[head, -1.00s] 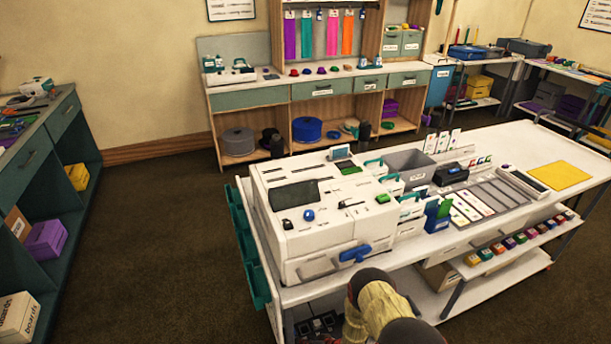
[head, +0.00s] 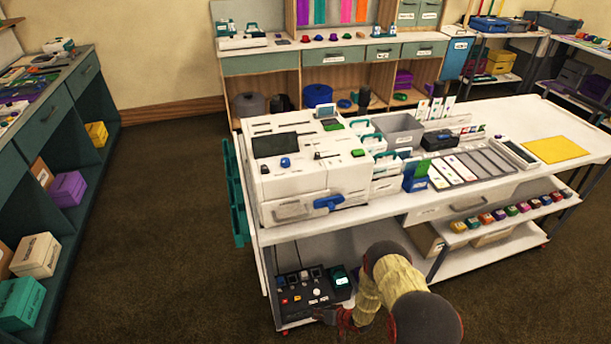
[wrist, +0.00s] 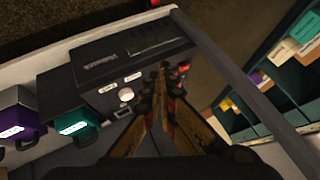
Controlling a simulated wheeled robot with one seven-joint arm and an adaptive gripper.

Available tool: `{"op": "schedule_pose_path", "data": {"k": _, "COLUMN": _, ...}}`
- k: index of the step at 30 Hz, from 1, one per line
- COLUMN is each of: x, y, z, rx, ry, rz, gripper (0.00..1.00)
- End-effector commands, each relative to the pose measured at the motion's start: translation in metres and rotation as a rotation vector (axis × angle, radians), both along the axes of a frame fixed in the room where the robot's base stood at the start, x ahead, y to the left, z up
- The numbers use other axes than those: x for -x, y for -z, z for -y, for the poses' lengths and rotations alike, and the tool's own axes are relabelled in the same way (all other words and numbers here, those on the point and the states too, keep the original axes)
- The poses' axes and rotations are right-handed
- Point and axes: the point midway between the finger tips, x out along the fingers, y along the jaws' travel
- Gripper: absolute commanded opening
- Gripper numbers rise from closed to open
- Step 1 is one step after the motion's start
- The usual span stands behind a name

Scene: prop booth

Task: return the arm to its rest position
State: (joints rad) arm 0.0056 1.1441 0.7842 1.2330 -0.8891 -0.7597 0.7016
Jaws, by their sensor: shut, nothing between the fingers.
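My arm (head: 392,288), with pale yellow links and dark joints, is in front of the white cart (head: 440,215), bent down towards its lower shelf. My gripper (head: 327,315) is partly visible beside the black control box (head: 300,292) on that shelf. In the wrist view my gripper (wrist: 164,85) has its two dark and orange fingers together with nothing held. The fingers overlap the black box (wrist: 130,60) in that view; I cannot tell whether they touch it.
A grey cart post (wrist: 235,75) runs close to the right of my gripper. Teal (wrist: 75,123) and purple (wrist: 20,122) items sit left of the box. A white machine (head: 305,165) stands on the cart top. Open floor (head: 170,230) lies left, before a teal shelf unit (head: 50,140).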

Motion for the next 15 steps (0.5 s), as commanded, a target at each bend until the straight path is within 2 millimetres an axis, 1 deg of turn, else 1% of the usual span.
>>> {"op": "schedule_pose_path", "data": {"k": 5, "x": 0.016, "y": 0.018, "z": 0.018, "rx": 0.096, "ry": -0.016, "rz": -0.044, "gripper": 0.00}}
{"op": "schedule_pose_path", "data": {"k": 8, "x": 0.033, "y": 0.030, "z": 0.030, "rx": 0.154, "ry": -0.023, "rz": -0.087, "gripper": 0.00}}
{"op": "schedule_pose_path", "data": {"k": 12, "x": 0.061, "y": 0.043, "z": 0.050, "rx": 0.241, "ry": -0.032, "rz": -0.163, "gripper": 0.00}}
{"op": "schedule_pose_path", "data": {"k": 15, "x": 0.081, "y": 0.046, "z": 0.067, "rx": 0.314, "ry": -0.041, "rz": -0.224, "gripper": 0.00}}
